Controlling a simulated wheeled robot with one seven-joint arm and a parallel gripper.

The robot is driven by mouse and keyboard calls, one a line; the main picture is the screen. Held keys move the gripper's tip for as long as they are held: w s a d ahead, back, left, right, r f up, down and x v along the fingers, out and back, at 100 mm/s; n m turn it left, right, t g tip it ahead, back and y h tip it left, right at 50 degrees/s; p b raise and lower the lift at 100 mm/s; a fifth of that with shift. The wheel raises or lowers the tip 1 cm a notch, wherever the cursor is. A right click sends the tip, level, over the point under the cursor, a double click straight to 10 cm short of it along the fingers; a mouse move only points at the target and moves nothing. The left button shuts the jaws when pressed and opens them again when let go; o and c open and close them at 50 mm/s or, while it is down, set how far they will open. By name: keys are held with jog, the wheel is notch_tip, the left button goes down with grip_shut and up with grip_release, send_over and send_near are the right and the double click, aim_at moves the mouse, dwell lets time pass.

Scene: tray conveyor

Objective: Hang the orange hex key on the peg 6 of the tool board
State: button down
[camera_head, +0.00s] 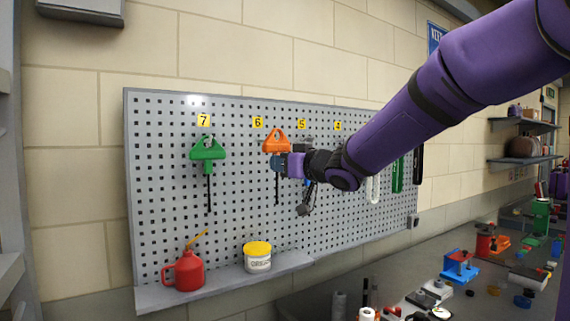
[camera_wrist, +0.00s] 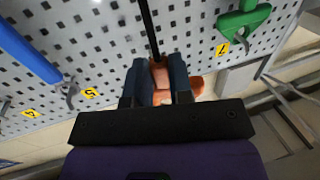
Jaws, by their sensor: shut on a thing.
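The orange hex key (camera_head: 277,140) has an orange triangular handle and a dark straight shaft pointing down. It is upright in front of the tool board (camera_head: 235,190), just right of and below the yellow label 6 (camera_head: 257,122). My gripper (camera_head: 279,164) is shut on the hex key just below its handle. In the wrist view my gripper (camera_wrist: 159,75) has a blue finger on each side of the orange handle (camera_wrist: 190,88); the shaft (camera_wrist: 150,30) runs toward the top edge. Peg 6 is hidden, and I cannot tell whether the handle is on it.
A green hex key (camera_head: 208,150) hangs under label 7, left of the orange one. A blue-handled tool (camera_wrist: 30,52) hangs near label 5. A red oil can (camera_head: 185,271) and a yellow-lidded tub (camera_head: 257,257) stand on the ledge below. The board between them is clear.

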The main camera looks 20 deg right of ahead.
jog(key=shift+w+a+f, duration=0.2)
jog(key=shift+w+a, duration=0.05)
jog(key=shift+w, duration=0.9)
jog(key=shift+w+a+f, duration=0.2)
jog(key=shift+w, duration=0.95)
jog(key=shift+w+a+f, duration=0.2)
jog(key=shift+w+a, duration=0.05)
jog(key=shift+w, duration=0.9)
jog(key=c, duration=0.9)
grip_release()
jog(key=shift+c, duration=0.2)
